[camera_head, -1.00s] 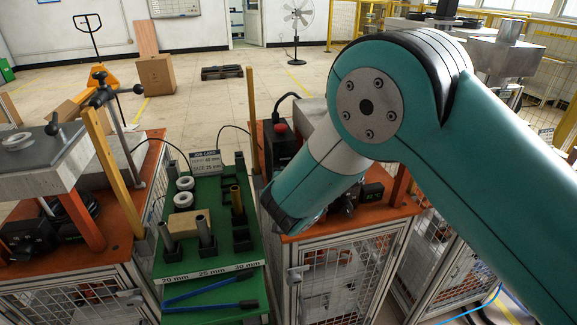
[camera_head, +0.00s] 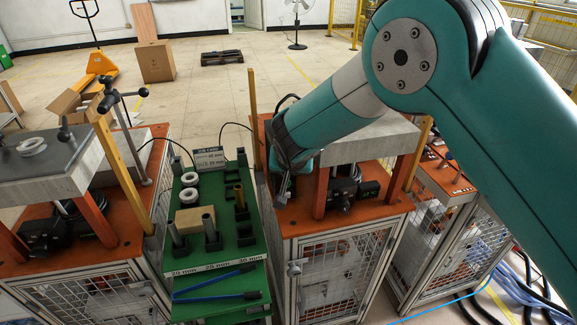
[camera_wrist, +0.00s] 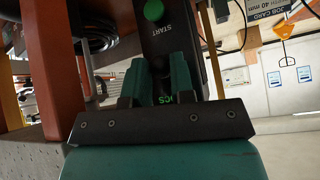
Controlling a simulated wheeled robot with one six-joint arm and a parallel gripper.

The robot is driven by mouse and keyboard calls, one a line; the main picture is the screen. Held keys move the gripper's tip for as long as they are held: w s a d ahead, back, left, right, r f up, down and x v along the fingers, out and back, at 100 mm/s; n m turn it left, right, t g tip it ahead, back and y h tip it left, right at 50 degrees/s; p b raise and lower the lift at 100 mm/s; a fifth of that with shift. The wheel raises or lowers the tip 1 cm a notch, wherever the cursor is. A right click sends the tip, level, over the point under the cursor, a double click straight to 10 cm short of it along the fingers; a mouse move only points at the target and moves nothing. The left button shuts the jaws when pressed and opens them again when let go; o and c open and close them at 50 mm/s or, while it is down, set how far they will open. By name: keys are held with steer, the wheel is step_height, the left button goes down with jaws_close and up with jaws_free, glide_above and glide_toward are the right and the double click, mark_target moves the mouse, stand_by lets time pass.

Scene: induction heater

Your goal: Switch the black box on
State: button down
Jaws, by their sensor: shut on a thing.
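The black box (camera_wrist: 160,42) fills the middle of the wrist view, with a round green START button (camera_wrist: 153,10) near the top edge. My gripper (camera_wrist: 156,75) is at the face of the box, with its two teal fingers on either side of a narrow strip of it. The jaws are shut on a part of the box; the fingers and palm hide the exact part. Green lettering shows partly between the finger bases. In the head view my gripper (camera_head: 284,190) is low in front of the box and hides most of it.
An orange-topped bench (camera_head: 365,215) stands under the box, with a grey plate (camera_head: 375,140) on orange posts to the right. A green tray table (camera_head: 245,235) with tubes, rings and a blue-handled tool is close on the left. A wooden post (camera_head: 252,105) stands just behind.

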stand_by(0.3)
steer(key=c, duration=1)
jaws_free()
steer(key=b+v, duration=0.4)
steer(key=v, duration=1.3)
steer(key=shift+r, duration=0.2)
steer(key=s+d+r+n+g+y, duration=0.1)
steer(key=s+d+n+g, duration=0.25)
steer(key=s+d, duration=0.6)
steer(key=s+d+n+g, duration=0.1)
steer(key=s+d, duration=0.1)
steer(key=s, duration=0.3)
steer(key=s+d+n+g+y, duration=0.1)
steer(key=s+d+g, duration=0.1)
steer(key=s, duration=0.3)
steer(key=s+d+n+g+y, duration=0.1)
steer(key=s+d+n, duration=0.1)
steer(key=s, duration=0.3)
steer(key=shift+s+r+g, duration=0.25)
steer(key=shift+s+r, duration=0.05)
steer(key=shift+s, duration=0.1)
